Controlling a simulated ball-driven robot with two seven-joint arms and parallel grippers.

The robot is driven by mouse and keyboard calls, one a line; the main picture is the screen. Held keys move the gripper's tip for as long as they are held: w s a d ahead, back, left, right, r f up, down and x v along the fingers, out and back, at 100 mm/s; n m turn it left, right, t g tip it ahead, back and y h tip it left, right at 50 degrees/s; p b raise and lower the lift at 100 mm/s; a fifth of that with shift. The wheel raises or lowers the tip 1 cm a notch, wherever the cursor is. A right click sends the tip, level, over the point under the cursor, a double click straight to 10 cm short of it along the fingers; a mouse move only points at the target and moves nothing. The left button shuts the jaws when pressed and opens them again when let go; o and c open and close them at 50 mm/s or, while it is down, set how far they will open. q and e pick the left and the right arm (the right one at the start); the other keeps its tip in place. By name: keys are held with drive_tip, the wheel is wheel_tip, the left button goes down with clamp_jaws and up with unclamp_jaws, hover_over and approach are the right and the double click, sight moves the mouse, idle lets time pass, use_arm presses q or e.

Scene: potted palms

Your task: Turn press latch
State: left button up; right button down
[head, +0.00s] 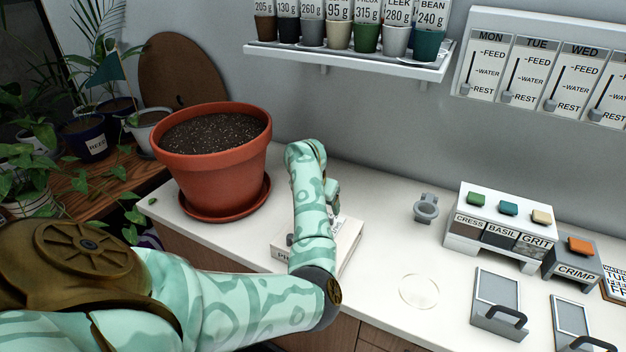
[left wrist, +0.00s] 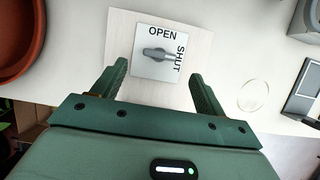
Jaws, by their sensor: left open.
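The press latch is a grey knob (left wrist: 160,54) on a light square plate (left wrist: 148,70) marked OPEN and SHUT. In the left wrist view the knob's bar lies roughly crosswise, one end towards the SHUT side. The plate sits on a pale press box (head: 345,246), which my left arm partly covers in the head view. My left gripper (left wrist: 158,70) is open and empty, its fingers apart on either side of the plate in the picture. I cannot tell its height above the knob. My right gripper is not in view.
A large terracotta pot (head: 213,160) of soil stands left of the press. A small grey ring holder (head: 426,208), a clear round dish (head: 418,291), a button dispenser (head: 499,231) and a CRIMP box (head: 573,268) stand right. A shelf of cups (head: 350,58) hangs above.

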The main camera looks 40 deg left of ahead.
use_arm(q)
drive_tip(key=p+v, duration=0.3)
drive_tip(key=v, duration=0.6)
drive_tip(key=shift+s+r, duration=0.2)
drive_tip(key=shift+r, duration=0.1)
